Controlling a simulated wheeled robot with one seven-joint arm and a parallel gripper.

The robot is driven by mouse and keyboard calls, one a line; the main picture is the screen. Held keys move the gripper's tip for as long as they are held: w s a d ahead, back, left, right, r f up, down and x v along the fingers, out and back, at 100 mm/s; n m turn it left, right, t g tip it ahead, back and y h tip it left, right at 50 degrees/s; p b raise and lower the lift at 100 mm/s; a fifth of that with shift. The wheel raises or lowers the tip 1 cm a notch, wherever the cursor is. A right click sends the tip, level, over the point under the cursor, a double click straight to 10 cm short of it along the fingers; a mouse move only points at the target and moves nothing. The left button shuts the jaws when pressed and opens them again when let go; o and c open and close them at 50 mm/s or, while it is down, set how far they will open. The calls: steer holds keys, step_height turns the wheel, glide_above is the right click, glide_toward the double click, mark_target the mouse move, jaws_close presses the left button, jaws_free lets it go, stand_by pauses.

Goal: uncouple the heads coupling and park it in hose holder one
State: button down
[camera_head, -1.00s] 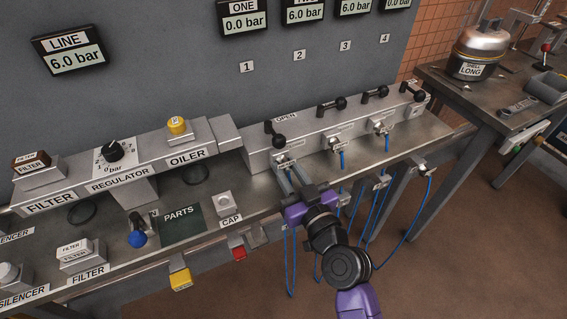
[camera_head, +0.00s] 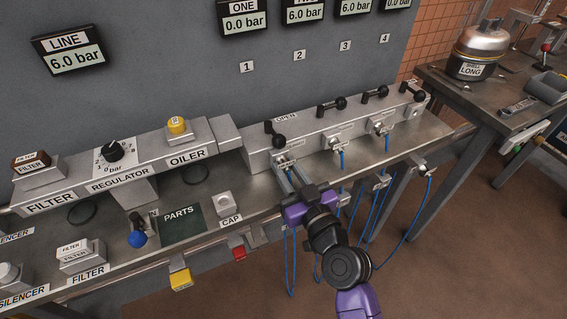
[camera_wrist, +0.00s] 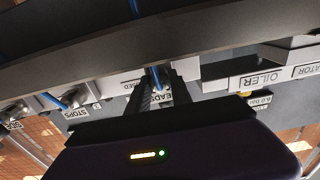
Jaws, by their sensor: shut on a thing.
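The heads coupling (camera_wrist: 158,92), with a "HEADS" tag partly hidden, sits between my gripper's two fingers (camera_wrist: 160,88) in the wrist view, a blue hose at it. In the head view my gripper (camera_head: 284,167) is shut on it at the first outlet of the grey manifold (camera_head: 258,158). Whether it is still seated in the outlet I cannot tell. The lever of outlet one (camera_head: 275,136) points another way than its neighbours, and display ONE (camera_head: 243,17) reads 0.0 bar. Holders hang along the bench's front edge; my arm partly hides the nearest, and which is holder one is not readable.
More blue-hosed couplings (camera_head: 335,145) sit at the outlets to the right. Blue hoses (camera_head: 374,225) hang in loops below the bench edge. A CAP block (camera_head: 225,203) and PARTS mat (camera_head: 181,225) lie left. A second bench (camera_head: 490,115) stands right.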

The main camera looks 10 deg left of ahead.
mark_target(288, 172)
steer(key=shift+b+v, duration=0.8)
steer(key=shift+v, duration=2.15)
